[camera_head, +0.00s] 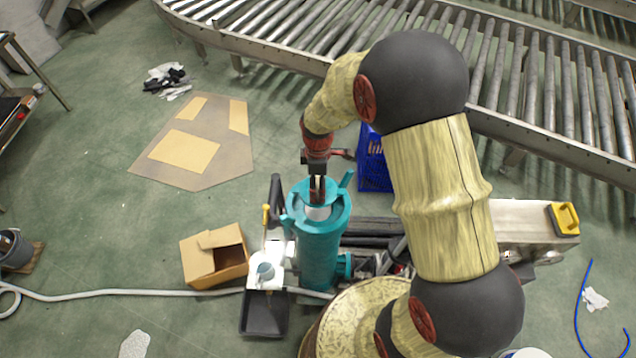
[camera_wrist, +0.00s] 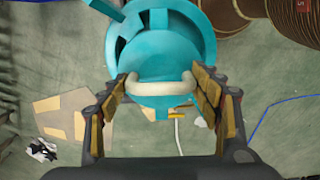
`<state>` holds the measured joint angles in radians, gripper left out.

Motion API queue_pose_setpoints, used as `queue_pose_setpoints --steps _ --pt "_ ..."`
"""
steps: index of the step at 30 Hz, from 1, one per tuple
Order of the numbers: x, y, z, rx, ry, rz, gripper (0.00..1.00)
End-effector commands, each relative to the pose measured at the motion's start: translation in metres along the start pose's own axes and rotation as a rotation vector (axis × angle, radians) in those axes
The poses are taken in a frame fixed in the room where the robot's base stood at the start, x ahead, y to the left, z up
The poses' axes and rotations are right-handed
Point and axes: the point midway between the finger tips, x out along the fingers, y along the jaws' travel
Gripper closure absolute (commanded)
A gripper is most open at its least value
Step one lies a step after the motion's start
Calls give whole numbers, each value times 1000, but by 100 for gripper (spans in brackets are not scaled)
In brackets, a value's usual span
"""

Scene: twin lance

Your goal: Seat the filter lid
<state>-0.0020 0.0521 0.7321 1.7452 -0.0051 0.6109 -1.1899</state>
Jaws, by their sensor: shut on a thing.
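My gripper (camera_head: 317,190) points down at the top of the upright teal filter housing (camera_head: 320,250). In the wrist view my gripper (camera_wrist: 161,84) has its padded fingers on both ends of a pale, bar-shaped handle (camera_wrist: 160,90). The handle belongs to the teal lid (camera_wrist: 155,66), which lies between the fingers. The housing's teal rim (camera_wrist: 207,40) shows behind the lid, and the lid looks off-centre toward the lower side of that view. My gripper partly hides the lid in the head view. I cannot tell whether the lid touches the rim.
An open cardboard box (camera_head: 215,262) and a black dustpan (camera_head: 264,314) are on the floor left of the housing. A blue crate (camera_head: 374,168) stands behind it, near the roller conveyor (camera_head: 330,30). A pale hose (camera_head: 120,293) crosses the floor. Open floor lies to the left.

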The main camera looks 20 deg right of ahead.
Motion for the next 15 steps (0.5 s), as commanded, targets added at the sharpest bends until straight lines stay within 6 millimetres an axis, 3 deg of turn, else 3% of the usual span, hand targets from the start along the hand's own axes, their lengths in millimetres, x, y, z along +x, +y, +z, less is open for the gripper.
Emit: queue_pose_setpoints --steps 15 --pt "44 0 0 0 0 1 91"
